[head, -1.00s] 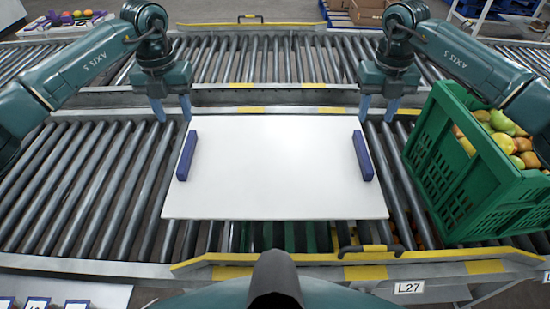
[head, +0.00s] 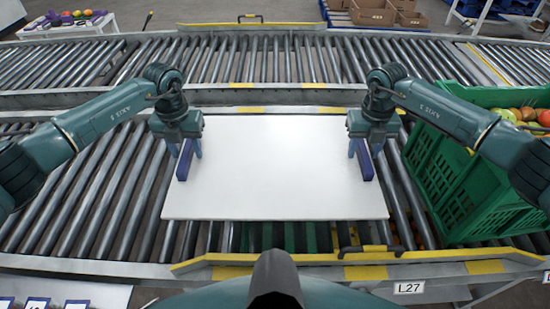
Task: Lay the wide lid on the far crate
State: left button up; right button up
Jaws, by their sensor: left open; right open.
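The wide lid (head: 275,185) is a flat white board with a blue-purple handle bar near each short side. It lies over the near roller conveyor; part of something green shows beneath its front edge. My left gripper (head: 187,150) is open at the left handle (head: 184,163), its fingers around or just over the bar's far part. My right gripper (head: 364,150) is open at the right handle (head: 363,162) in the same way. The fingertips are partly hidden, so contact is unclear.
A yellow-and-grey rail (head: 225,266) with a black handle runs along the front. The far roller conveyor (head: 260,60) is clear. The rollers left of the lid (head: 90,190) are free. Cardboard boxes (head: 372,14) sit on a pallet at the back.

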pick_arm(q)
grip_shut()
pick_arm(e)
grip_shut()
pick_arm(q)
jog(key=shift+r, duration=0.1)
